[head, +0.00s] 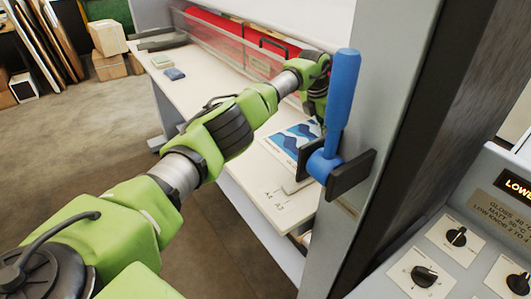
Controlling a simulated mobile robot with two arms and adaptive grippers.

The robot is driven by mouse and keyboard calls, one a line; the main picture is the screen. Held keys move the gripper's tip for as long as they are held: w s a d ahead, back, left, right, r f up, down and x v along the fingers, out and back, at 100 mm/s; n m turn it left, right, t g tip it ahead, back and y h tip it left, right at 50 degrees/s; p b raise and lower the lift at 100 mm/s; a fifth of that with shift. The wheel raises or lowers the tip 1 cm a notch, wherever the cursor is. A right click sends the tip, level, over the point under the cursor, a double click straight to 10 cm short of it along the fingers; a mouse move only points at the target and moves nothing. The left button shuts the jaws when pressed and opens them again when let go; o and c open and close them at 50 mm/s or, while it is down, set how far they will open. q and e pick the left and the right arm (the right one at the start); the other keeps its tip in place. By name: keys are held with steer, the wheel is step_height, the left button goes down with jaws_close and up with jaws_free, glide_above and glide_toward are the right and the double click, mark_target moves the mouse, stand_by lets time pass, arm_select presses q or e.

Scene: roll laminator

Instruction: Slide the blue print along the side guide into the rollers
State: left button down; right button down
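The blue print (291,138), a white sheet with blue wave shapes, lies on the pale feed table (245,160), near the machine's side column. My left arm reaches in from the lower left, and its gripper (318,105) is over the far right of the print. The blue lever partly covers this gripper, so its fingers are unclear and I cannot tell whether it touches the sheet. A pale flat piece (295,184), perhaps the side guide, lies at the print's near edge. My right gripper is not in view.
A blue lever (341,100) on a black bracket juts from the grey column (385,110). A clear guard (225,42) stands before red parts (258,63). Small pads (174,74) lie at the table's far left. A knob panel (445,255) is at lower right. Cardboard boxes (108,38) stand behind.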

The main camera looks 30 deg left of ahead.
arm_select(q)
steer(key=shift+w+d+f, duration=0.15)
steer(key=shift+w+f, duration=0.05)
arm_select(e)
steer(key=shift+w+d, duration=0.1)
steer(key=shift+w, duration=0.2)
arm_select(q)
steer(key=shift+s, duration=0.1)
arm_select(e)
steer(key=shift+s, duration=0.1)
arm_select(q)
steer(key=shift+r+p, duration=0.7)
steer(key=shift+r, duration=0.4)
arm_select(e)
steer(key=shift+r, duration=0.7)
arm_select(q)
steer(key=shift+r, duration=0.1)
